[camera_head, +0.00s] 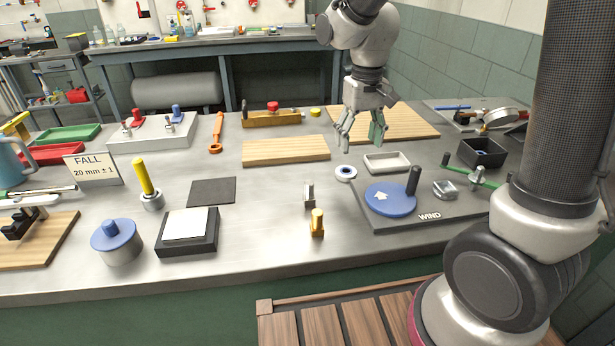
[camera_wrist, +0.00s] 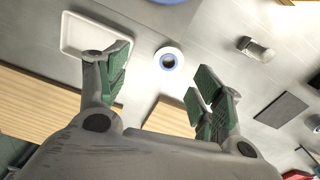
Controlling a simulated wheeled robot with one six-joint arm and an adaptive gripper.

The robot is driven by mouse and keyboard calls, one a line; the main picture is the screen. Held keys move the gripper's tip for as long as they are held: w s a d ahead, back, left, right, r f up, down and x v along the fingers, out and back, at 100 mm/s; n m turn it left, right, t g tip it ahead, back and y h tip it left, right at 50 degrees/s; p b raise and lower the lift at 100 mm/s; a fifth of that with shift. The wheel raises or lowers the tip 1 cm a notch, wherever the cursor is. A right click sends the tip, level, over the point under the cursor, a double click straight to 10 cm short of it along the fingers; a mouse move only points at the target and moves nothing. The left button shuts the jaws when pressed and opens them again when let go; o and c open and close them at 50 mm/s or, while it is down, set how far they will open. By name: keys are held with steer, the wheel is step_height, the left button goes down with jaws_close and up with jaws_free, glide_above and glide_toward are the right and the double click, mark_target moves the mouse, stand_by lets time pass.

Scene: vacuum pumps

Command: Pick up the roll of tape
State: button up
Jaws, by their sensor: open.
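The roll of tape (camera_head: 346,173) is a small white ring with a blue and dark centre. It lies flat on the metal bench, left of the white tray and behind the blue disc. In the wrist view the roll (camera_wrist: 169,62) shows between and beyond the fingers. My gripper (camera_head: 360,143) is open and empty, above the bench and slightly behind the roll. Its green-padded fingers also show in the wrist view (camera_wrist: 160,85), spread apart and not touching the roll.
A white tray (camera_head: 387,169) stands right of the roll. The blue disc (camera_head: 390,206) with a black handle sits in front, on a dark plate marked WIND. Wooden boards (camera_head: 286,158) lie behind and to the left. A metal piece (camera_head: 309,196) stands front left. Bare bench surrounds the roll's left side.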

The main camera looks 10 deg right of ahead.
mark_target(347, 167)
steer(key=shift+w+a+f, duration=0.2)
steer(key=shift+a+f, duration=0.65)
steer(key=shift+a, duration=0.05)
step_height(347, 167, down, 6)
steer(key=shift+a+r, duration=0.1)
steer(key=shift+a, duration=0.05)
steer(key=shift+w+f, duration=0.1)
steer(key=shift+f, duration=0.35)
steer(key=c, duration=0.9)
